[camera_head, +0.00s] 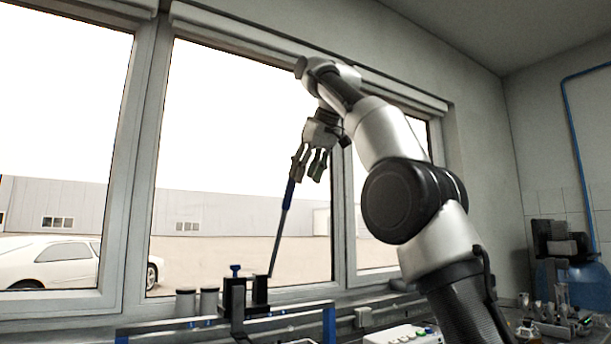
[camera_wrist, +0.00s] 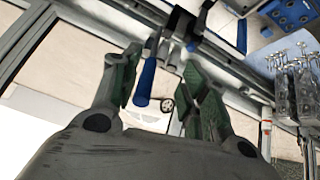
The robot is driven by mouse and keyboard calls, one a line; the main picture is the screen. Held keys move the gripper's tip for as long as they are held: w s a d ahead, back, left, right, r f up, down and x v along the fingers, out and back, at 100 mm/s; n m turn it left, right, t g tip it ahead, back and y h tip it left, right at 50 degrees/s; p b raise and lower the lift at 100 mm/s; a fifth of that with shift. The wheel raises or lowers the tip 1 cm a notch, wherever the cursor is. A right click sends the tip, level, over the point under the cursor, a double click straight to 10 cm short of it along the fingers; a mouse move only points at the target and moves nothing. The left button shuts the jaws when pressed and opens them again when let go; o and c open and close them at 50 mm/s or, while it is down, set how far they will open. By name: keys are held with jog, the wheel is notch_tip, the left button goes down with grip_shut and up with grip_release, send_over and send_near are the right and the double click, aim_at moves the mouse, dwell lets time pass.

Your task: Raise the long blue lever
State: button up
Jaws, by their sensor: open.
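The long lever has a blue handle (camera_head: 289,193) on a thin dark rod. In the head view it stands steeply, leaning right toward the top, from a dark fixture (camera_head: 240,297) below the window. My gripper (camera_head: 308,176) is open at the handle's upper end. In the wrist view the blue handle (camera_wrist: 145,83) lies between the spread green-padded fingers of my gripper (camera_wrist: 163,65), closer to the left finger. I cannot tell whether either finger touches it.
Two grey cylinders (camera_head: 197,301) stand left of the fixture. A white box with buttons (camera_head: 403,335) is in front at the right. Metal parts (camera_head: 560,318) and a blue container (camera_head: 574,283) stand at far right. Window frames rise close behind the lever.

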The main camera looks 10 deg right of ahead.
jog(key=shift+d+r, duration=0.15)
jog(key=shift+d, duration=0.2)
jog(key=c, duration=0.5)
jog(key=shift+m+t, duration=0.3)
jog(key=s+d+r, duration=0.2)
jog(key=s+d, duration=0.1)
jog(key=shift+d+r, duration=0.1)
jog(key=shift+d, duration=0.15)
grip_shut()
jog(key=w+d+f+n+t+h, duration=0.1)
jog(key=w+d+f+t+h, duration=0.3)
jog(key=d+f, duration=0.55)
notch_tip(320, 180, down, 8)
jog(key=w+a+r+n+t+y, duration=0.1)
jog(key=a+n+t+y, duration=0.1)
jog(key=n+t+y, duration=0.45)
jog(key=s+a+r+n+t+y, duration=0.25)
jog(key=s+a+n+y, duration=0.5)
jog(key=n, duration=0.55)
jog(key=w+a+r+g, duration=0.1)
jog(key=w+a+r, duration=0.5)
jog(key=w, duration=0.4)
jog(key=shift+w+a+r, duration=0.2)
jog(key=shift+w, duration=0.1)
